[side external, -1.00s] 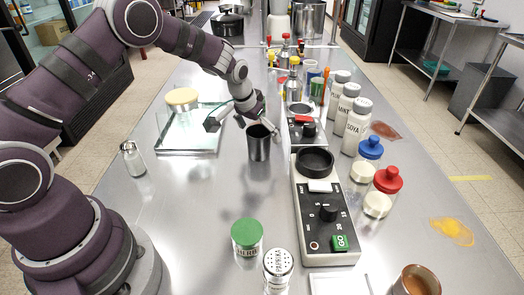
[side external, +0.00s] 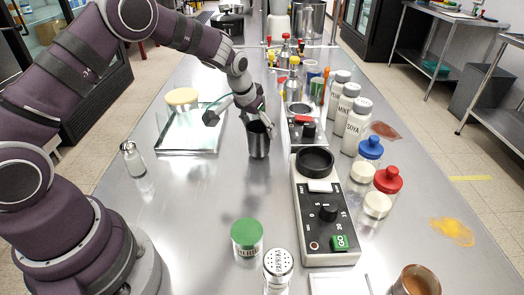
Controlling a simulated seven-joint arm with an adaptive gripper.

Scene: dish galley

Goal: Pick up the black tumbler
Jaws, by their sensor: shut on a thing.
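The black tumbler (side external: 258,141) stands in the middle of the steel counter, seen in the side external view. It looks upright with its open mouth up, or very nearly so. My gripper (side external: 257,117) is at the tumbler's rim from above and behind, shut on its wall. The far finger is partly hidden by the tumbler. I cannot tell whether the tumbler's base touches the counter.
A black-and-white control unit (side external: 326,210) stands to the right of the tumbler. A salt shaker (side external: 133,160) stands at left. Labelled white bottles (side external: 356,124) line the right.

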